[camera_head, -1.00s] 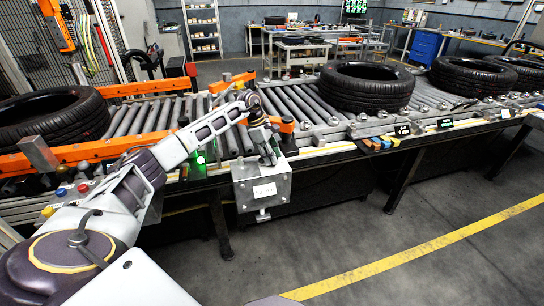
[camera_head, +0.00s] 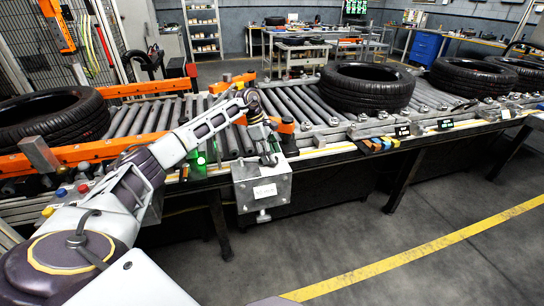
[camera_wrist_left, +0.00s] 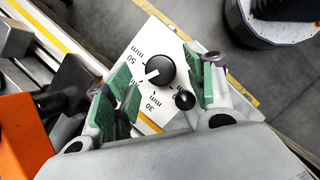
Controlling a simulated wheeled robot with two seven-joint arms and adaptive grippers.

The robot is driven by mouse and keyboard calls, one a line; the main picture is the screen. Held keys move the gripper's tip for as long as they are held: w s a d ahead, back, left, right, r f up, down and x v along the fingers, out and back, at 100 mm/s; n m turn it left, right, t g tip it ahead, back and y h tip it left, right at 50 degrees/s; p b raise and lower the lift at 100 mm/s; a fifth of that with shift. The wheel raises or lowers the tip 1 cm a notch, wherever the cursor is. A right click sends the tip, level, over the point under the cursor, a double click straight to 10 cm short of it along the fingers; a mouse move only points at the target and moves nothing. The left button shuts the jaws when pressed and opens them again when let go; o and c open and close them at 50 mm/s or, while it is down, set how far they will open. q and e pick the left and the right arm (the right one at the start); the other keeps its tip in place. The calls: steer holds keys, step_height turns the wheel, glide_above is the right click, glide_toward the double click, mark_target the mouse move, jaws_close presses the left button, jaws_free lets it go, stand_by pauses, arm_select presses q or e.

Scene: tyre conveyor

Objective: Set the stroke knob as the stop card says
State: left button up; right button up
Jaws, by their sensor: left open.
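A grey metal box (camera_head: 262,188) with a white label hangs on the front of the conveyor; the label's print is too small to read. My left gripper (camera_head: 268,158) is above this box, pointing down. In the left wrist view, the black round knob (camera_wrist_left: 160,66) with a white pointer mark sits on a white scale plate (camera_wrist_left: 135,62) marked 50 mm and 30. The pointer faces the lower left of that picture. My left gripper (camera_wrist_left: 163,90) is open, its green pads on either side of the knob, apparently not touching it. My right gripper is out of view.
A small black ball-ended part (camera_wrist_left: 185,100) is beside the knob, close to the right pad. Tyres (camera_head: 366,87) lie on the roller conveyor. Orange rails (camera_head: 90,150) border it on the left. Small black signs (camera_head: 402,131) stand on the front edge, unreadable here. The floor in front is clear.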

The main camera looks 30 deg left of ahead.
arm_select(q)
steer(key=v, duration=1)
steer(key=shift+a+r, duration=0.2)
steer(key=shift+r, duration=0.05)
